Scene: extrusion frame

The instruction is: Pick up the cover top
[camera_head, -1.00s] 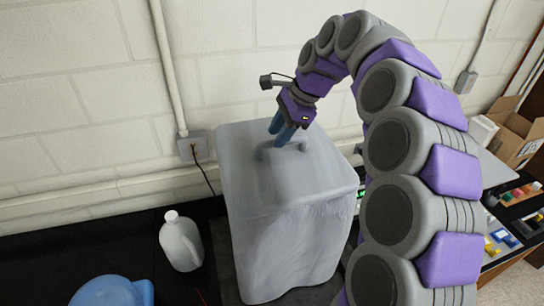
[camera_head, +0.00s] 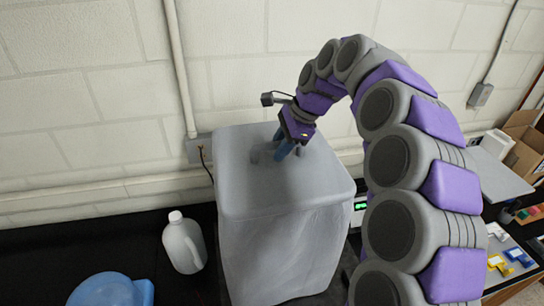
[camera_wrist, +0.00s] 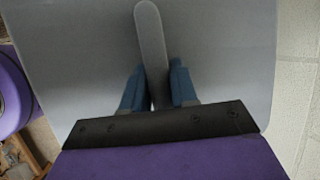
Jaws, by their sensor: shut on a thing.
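The cover (camera_head: 285,205) is a tall grey box-like hood with a flat top and a raised handle (camera_wrist: 150,38) on it. It stands upright on the black bench in the head view, against the wall. My gripper (camera_head: 285,150) reaches down to the top from above. In the wrist view, the two blue fingers of my gripper (camera_wrist: 157,88) are on either side of the handle and closed on it. The handle's far end shows beyond the fingers. In the head view the fingers hide part of the handle. Whether the cover's base touches the bench is hard to tell.
A white jug (camera_head: 183,243) stands left of the cover, with a blue object (camera_head: 108,290) in front of it. A device with a green display (camera_head: 360,206) is partly hidden behind the cover at right. Cardboard boxes (camera_head: 524,135) and small coloured parts (camera_head: 512,258) are at far right.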

